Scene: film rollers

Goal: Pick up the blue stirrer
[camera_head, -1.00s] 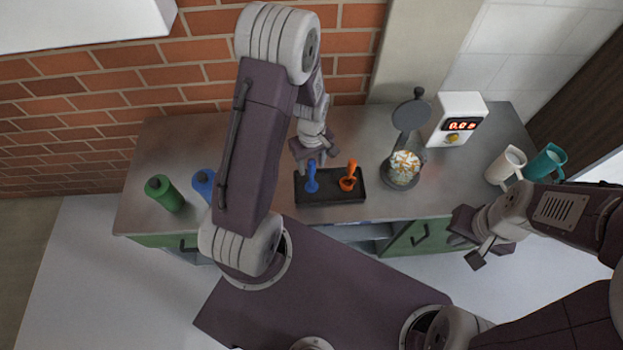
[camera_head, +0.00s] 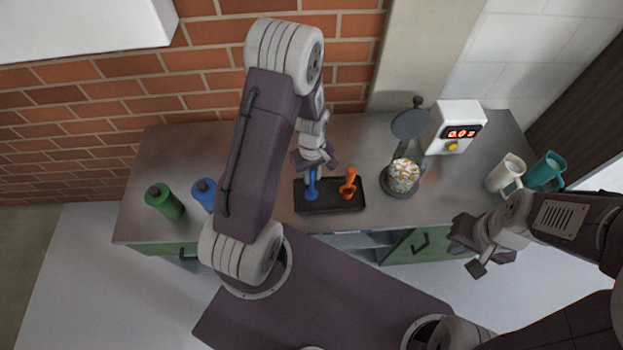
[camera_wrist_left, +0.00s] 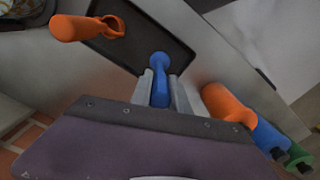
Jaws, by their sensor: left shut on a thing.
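The blue stirrer (camera_head: 312,189) stands at the left end of a black tray (camera_head: 335,208) on the counter. My left gripper (camera_head: 314,170) is above the tray, shut on the upper part of the blue stirrer. In the left wrist view the blue stirrer (camera_wrist_left: 159,72) runs up between the two fingers (camera_wrist_left: 160,90), and its far end lies over the black tray (camera_wrist_left: 150,33). I cannot tell whether it still touches the tray. My right gripper (camera_head: 476,250) hangs in front of the counter at the right, apart from everything; its jaws look spread and empty.
An orange stirrer (camera_head: 348,184) stands close to the right in the same tray. A waffle maker (camera_head: 402,177), a display box (camera_head: 461,127), a white mug (camera_head: 506,172) and a teal mug (camera_head: 546,171) are further right. Green (camera_head: 165,202) and blue bottles (camera_head: 204,192) stand left.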

